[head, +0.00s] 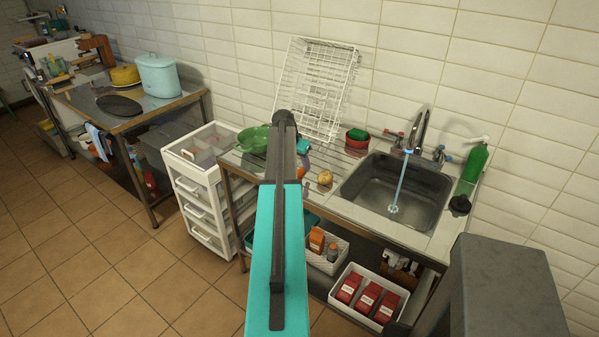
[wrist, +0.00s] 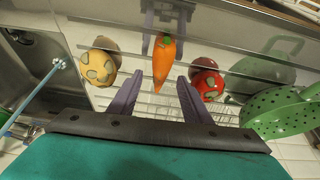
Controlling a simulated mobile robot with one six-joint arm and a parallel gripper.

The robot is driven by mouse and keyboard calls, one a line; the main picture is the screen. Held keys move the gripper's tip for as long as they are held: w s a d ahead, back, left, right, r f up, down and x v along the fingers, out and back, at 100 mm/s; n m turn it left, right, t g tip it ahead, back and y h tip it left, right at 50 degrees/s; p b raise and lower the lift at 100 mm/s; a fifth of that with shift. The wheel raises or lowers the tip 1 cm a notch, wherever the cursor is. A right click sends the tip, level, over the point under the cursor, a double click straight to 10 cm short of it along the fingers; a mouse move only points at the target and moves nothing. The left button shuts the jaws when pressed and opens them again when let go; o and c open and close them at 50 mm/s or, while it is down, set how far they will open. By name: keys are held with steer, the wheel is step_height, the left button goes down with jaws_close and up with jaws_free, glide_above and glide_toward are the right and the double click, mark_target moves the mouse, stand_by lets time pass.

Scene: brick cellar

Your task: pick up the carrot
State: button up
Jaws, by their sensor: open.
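The orange carrot (wrist: 164,62) lies on the reflective steel drainboard (wrist: 140,25) in the wrist view, its narrow end pointing down the picture, between my two fingers. My gripper (wrist: 160,80) is open, one dark purple finger on each side of the carrot's line, with nothing held. Whether the fingers are level with the carrot or above it, I cannot tell. In the head view my arm hides the carrot's place almost entirely.
A yellow patched vegetable (wrist: 98,66) lies left of the carrot and a red one (wrist: 208,84) right. A green colander (wrist: 283,110) stands further right. A white wire rack (head: 315,90) leans on the wall.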

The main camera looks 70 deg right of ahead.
mark_target(302, 169)
steer(key=shift+p+x, duration=0.35)
steer(key=shift+x, duration=0.95)
steer(key=shift+c, duration=0.2)
jaws_close()
